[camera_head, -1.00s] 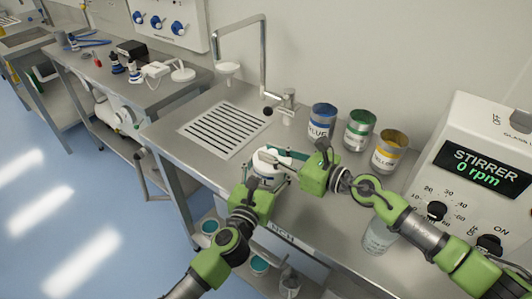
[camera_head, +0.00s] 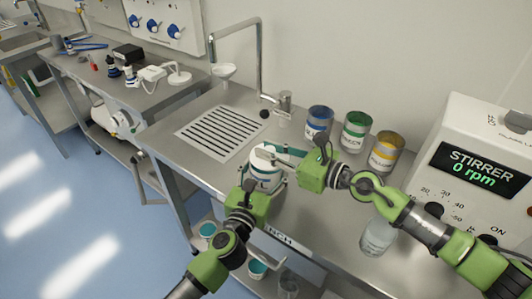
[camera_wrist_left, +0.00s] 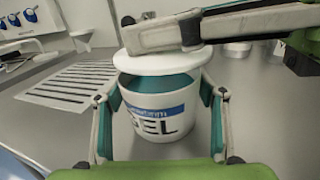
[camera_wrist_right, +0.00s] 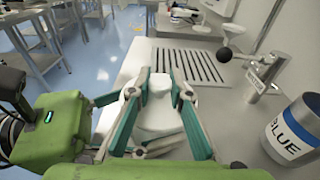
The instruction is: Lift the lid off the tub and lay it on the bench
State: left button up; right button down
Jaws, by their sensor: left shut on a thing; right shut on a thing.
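The white tub (camera_wrist_left: 158,125) has a blue label reading "GEL" and stands on the steel bench (camera_head: 300,217). Teal contents (camera_wrist_left: 160,83) show inside its open top in the left wrist view. My left gripper (camera_head: 262,190) is shut around the tub's sides, one finger on each side in the left wrist view. The round white lid (camera_wrist_left: 150,63) is held just above the tub, apart from the rim at the near side. My right gripper (camera_head: 268,155) is shut on the lid's knob, which shows in the right wrist view (camera_wrist_right: 158,86).
Blue (camera_head: 319,120), green (camera_head: 355,132) and yellow (camera_head: 387,151) cans stand behind on the bench. A slotted drain plate (camera_head: 216,132) lies left of the tub. Bare bench lies between.

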aim_at(269, 149)
jog(key=shift+r, duration=0.15)
pick_arm(q)
jog(key=shift+f, duration=0.1)
pick_arm(e)
jog(key=shift+r, duration=1.95)
pick_arm(q)
jog(key=o, duration=1.7)
jog(key=shift+s, duration=0.1)
jog(key=v, duration=1.2)
